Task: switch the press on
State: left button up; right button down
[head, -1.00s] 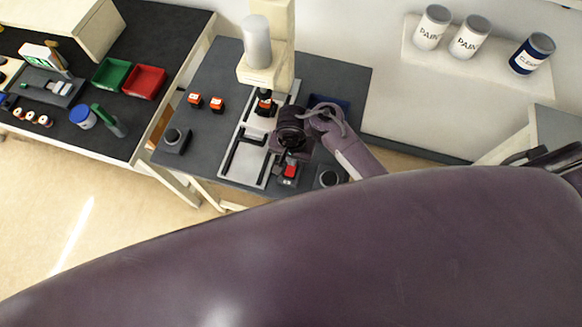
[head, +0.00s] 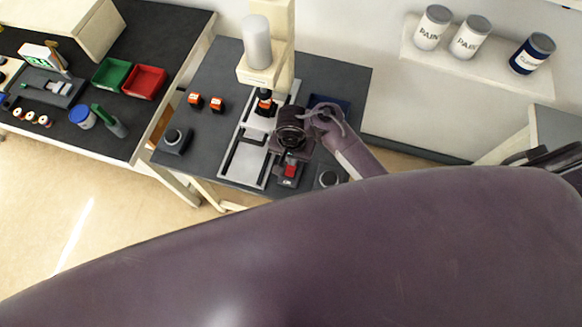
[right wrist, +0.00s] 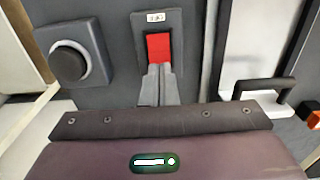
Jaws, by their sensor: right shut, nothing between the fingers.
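The press (head: 268,55) is a cream column with a grey cylinder, standing on the dark table. Its red rocker switch (head: 290,171) sits in a dark box at the table's front edge. The switch also shows in the right wrist view (right wrist: 158,46), under a small white label. My right gripper (right wrist: 160,72) is shut and empty, with its fingertips over the lower part of the switch. I cannot tell whether they touch it or which way it is set. In the head view my right wrist (head: 291,136) is just behind the switch. My left gripper is out of view.
Round black knobs in grey boxes stand left (head: 175,139) and right (head: 329,178) of the switch. Two orange blocks (head: 206,102) lie on the table. A pale plate (head: 246,160) with a black handle (right wrist: 265,86) lies beside the switch. A blue tray (head: 343,102) is behind my wrist.

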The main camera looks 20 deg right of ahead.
jog(key=shift+f+b, duration=0.75)
jog(key=shift+f, duration=0.3)
dwell(0.5)
jog(key=shift+r, duration=0.15)
notch_tip(320, 180, up, 3)
jog(key=p, duration=0.3)
jog(key=shift+r, duration=1.95)
